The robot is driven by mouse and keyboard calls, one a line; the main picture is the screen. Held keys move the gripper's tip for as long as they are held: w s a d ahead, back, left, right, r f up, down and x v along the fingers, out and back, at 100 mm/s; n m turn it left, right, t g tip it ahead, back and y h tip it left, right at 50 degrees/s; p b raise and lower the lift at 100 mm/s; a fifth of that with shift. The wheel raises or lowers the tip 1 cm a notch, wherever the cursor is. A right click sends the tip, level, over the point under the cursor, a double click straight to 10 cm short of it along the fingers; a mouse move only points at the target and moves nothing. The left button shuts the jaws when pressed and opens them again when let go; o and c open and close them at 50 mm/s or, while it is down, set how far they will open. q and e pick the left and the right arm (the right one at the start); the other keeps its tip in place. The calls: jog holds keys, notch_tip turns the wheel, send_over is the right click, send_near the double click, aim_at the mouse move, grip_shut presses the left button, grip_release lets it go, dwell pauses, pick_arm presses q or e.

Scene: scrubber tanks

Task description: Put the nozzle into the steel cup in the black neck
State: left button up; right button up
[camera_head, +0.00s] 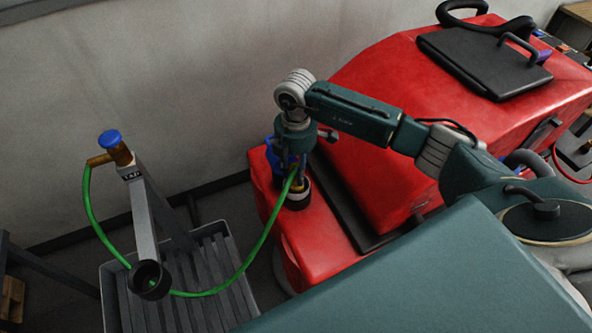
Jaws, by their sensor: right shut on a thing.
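My right gripper (293,168) points down over the near left corner of the red scrubber, shut on the end of the green hose (262,236), where the nozzle is. The nozzle itself is mostly hidden by the fingers. Directly below is the black neck (298,202), a short round collar with a pale band, on the red body. The fingertips are at its mouth. The steel cup inside cannot be made out, nor whether the nozzle is inside it. A blue part (273,154) shows beside the gripper; I cannot tell what it belongs to. My left gripper is out of view.
The hose runs from a brass tap (118,152) with a blue knob, on a grey post, down past a black ring (150,280) and across a slatted grey tray (215,262). The red scrubber (370,85) rises behind my right arm. A wall stands behind.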

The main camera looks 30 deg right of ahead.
jog(key=shift+f, duration=0.65)
jog(key=shift+f, duration=0.15)
jog(key=o, duration=1.2)
jog(key=shift+c, duration=0.2)
jog(key=shift+r, duration=0.2)
